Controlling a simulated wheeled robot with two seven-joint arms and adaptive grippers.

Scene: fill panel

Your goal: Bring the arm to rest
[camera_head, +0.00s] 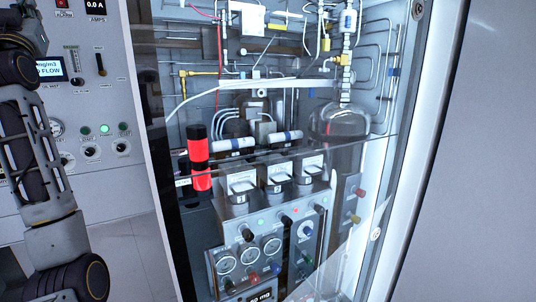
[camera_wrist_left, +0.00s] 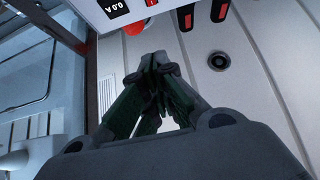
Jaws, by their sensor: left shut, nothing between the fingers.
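My left arm (camera_head: 38,160) hangs down the left side of the head view, in front of a light grey control panel. Its gripper is outside that view. In the left wrist view my left gripper (camera_wrist_left: 155,62) is shut, its dark green-grey fingers meeting with nothing between them. The fingertips point toward a pale panelled surface (camera_wrist_left: 215,110) and appear clear of it, though the distance is hard to judge. My right gripper is in neither view.
The control panel (camera_head: 100,135) carries a lit display, knobs and gauges. An open cabinet (camera_head: 420,60) holds pipes, a glass vessel, a red cylinder (camera_head: 200,160) and a gauge box (camera_head: 260,250). In the wrist view, a white box with a display (camera_wrist_left: 125,10) and red-tipped parts lie beyond the fingertips.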

